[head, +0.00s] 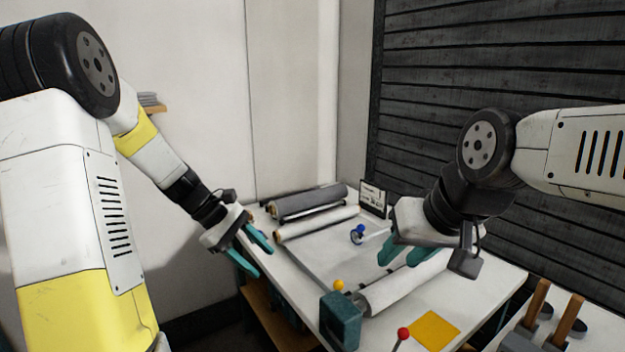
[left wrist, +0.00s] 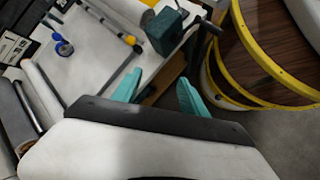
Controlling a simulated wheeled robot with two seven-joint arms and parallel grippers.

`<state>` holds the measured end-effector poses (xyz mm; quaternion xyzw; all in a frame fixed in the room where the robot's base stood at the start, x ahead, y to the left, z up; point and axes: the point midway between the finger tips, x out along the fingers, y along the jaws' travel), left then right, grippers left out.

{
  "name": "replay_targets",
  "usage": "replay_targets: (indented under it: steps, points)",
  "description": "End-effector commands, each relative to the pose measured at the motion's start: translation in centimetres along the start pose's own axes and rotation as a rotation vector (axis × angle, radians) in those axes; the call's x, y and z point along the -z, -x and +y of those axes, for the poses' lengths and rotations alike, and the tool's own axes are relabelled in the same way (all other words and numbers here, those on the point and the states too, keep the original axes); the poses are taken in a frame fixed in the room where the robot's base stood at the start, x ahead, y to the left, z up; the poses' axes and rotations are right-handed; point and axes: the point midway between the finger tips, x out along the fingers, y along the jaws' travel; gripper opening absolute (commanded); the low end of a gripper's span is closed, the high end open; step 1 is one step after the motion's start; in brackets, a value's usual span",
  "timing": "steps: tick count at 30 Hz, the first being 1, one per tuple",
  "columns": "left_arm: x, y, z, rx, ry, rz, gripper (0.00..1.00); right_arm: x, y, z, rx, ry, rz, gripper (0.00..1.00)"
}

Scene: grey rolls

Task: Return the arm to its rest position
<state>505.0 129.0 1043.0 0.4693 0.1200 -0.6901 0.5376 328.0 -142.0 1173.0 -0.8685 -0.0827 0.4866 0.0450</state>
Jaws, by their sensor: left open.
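My left gripper (head: 251,252) has teal fingers and hangs at the left edge of the white table (head: 310,258). Its fingers are apart with nothing between them. In the left wrist view the left gripper (left wrist: 158,88) shows two spread teal fingertips over the table's edge.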

Motion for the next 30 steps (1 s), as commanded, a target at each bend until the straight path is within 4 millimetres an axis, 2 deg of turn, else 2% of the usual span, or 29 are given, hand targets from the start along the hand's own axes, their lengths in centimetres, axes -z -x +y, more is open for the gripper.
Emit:
replay_targets:
  steps: [1, 6, 15, 22, 30]
  points:
    - [-1.5, 1.0, -0.3, 0.012, -0.075, 0.044, 0.51, 0.0, 0.0, 0.0, 0.000, 0.000, 0.000, 0.36]
    - [-5.3, 3.6, -1.9, 0.058, -0.313, 0.176, 0.51, 0.0, 0.0, 0.0, 0.000, 0.000, 0.000, 0.36]
    - [-10.8, 7.6, -5.6, 0.125, -0.719, 0.402, 0.51, 0.0, 0.0, 0.0, 0.000, 0.000, 0.000, 0.36]
    - [-13.8, 9.9, -8.8, 0.163, -1.012, 0.571, 0.51, 0.0, 0.0, 0.0, 0.000, 0.000, 0.000, 0.36]
    - [-15.1, 11.2, -10.9, 0.187, -1.204, 0.689, 0.51, 0.0, 0.0, 0.0, 0.000, 0.000, 0.000, 0.36]
